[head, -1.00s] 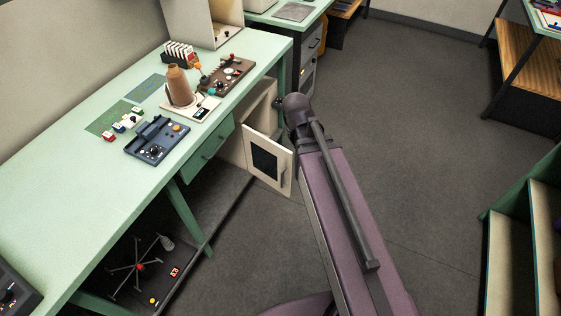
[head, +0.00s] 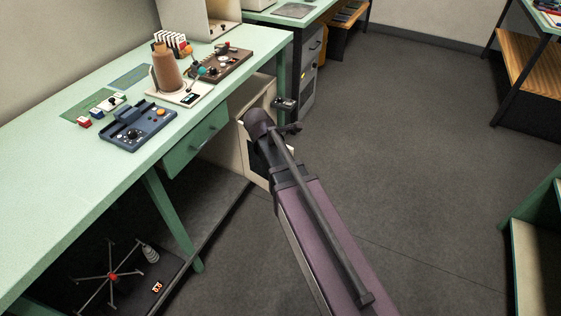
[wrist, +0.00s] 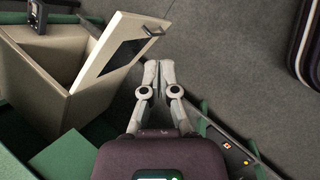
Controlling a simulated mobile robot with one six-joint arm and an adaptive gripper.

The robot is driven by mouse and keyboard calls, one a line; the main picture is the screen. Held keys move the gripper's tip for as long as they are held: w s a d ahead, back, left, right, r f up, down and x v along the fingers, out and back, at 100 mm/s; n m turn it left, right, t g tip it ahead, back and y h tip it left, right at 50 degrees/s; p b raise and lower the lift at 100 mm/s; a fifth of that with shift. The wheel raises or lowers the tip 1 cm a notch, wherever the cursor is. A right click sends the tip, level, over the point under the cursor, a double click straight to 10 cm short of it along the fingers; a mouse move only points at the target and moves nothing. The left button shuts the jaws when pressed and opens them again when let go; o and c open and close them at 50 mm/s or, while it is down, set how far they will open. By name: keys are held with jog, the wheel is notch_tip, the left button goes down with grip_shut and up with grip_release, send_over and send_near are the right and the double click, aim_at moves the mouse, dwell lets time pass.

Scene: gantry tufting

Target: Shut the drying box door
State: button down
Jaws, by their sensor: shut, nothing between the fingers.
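The drying box (wrist: 62,85) is a cream box under the green bench, at the left of the wrist view. Its door (wrist: 108,30) stands open, with a dark window and a grey handle (wrist: 153,29) near its outer edge. My gripper (wrist: 159,64) is shut and empty, just to the right of the door; I cannot tell whether it touches it. In the head view the box (head: 262,93) shows beside the bench leg, and the door (head: 252,168) is mostly hidden behind my arm. My gripper's fingers are not visible there.
The green bench (head: 60,170) carries a thread cone (head: 167,72), a blue control box (head: 138,126) and other devices. A spoked stand (head: 112,276) sits on a low shelf beneath it. The grey floor to the right is clear up to green shelving (head: 535,225).

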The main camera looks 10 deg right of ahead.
jog(key=w+a+f+n+t+h+b, duration=0.1)
jog(key=w+a+f+n+t+b, duration=0.1)
jog(key=w+a+f+n+b, duration=0.3)
notch_tip(320, 180, down, 5)
jog(key=w+n+b, duration=0.2)
jog(key=n+b, duration=0.2)
jog(key=b, duration=0.2)
jog(key=shift+w+a+t+h+b, duration=0.2)
jog(key=shift+a+t+h+b, duration=0.1)
jog(key=shift+h, duration=0.1)
jog(key=shift+d+f, duration=0.15)
jog(key=w+d+r+b+x, duration=0.1)
jog(key=r+b+x, duration=0.1)
jog(key=b+x, duration=0.5)
jog(key=shift+x, duration=3.05)
jog(key=shift+w+d+r, duration=0.1)
